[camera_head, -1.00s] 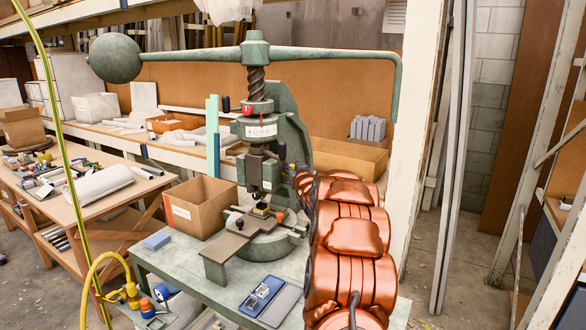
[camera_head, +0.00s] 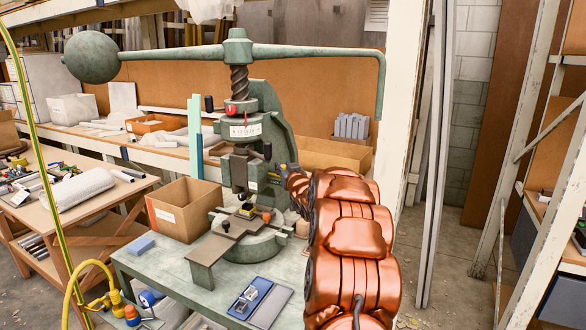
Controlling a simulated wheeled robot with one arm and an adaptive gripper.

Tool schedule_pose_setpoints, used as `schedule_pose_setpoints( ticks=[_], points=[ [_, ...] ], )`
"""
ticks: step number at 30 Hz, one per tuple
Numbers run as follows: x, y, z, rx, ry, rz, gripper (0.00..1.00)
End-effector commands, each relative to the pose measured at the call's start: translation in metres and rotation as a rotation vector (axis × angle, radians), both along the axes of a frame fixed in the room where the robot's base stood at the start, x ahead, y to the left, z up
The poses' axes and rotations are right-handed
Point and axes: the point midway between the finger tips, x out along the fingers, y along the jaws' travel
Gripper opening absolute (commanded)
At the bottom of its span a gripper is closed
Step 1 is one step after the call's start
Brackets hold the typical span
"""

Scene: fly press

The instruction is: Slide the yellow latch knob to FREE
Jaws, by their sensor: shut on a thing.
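The green fly press (camera_head: 268,115) stands on the bench, with its long ball-weighted lever across the top. A red knob (camera_head: 231,110) and a black knob (camera_head: 209,103) show at its screw collar. My copper arm reaches in from the lower right to the right side of the press. My gripper (camera_head: 284,172) is small and dark there, beside the ram, and mostly hidden by my wrist. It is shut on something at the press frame. The yellow latch knob is not clearly seen; the fingers and wrist cover that spot.
An open cardboard box (camera_head: 183,208) stands left of the press. A blue block (camera_head: 140,245) and a blue-grey tray (camera_head: 270,306) lie on the green bench (camera_head: 165,270). A white post (camera_head: 402,130) stands close right of my arm. A yellow-green cable hangs at left.

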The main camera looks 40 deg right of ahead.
Motion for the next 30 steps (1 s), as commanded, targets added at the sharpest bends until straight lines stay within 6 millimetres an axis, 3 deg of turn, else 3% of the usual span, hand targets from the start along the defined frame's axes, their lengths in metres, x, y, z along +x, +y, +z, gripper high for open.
schedule_pose_setpoints(
  ticks=[6,7,14,24,30],
  points=[
    [-0.003,-0.004,-0.003,0.005,0.004,-0.007,0.0],
    [-0.003,-0.004,-0.003,0.006,0.004,-0.007,0.29],
    [-0.002,-0.003,-0.002,0.004,0.002,-0.006,0.53],
    [-0.003,-0.002,-0.001,0.003,0.001,-0.005,0.53],
    [-0.014,0.002,0.0,0.001,0.001,-0.005,0.53]
  ],
)
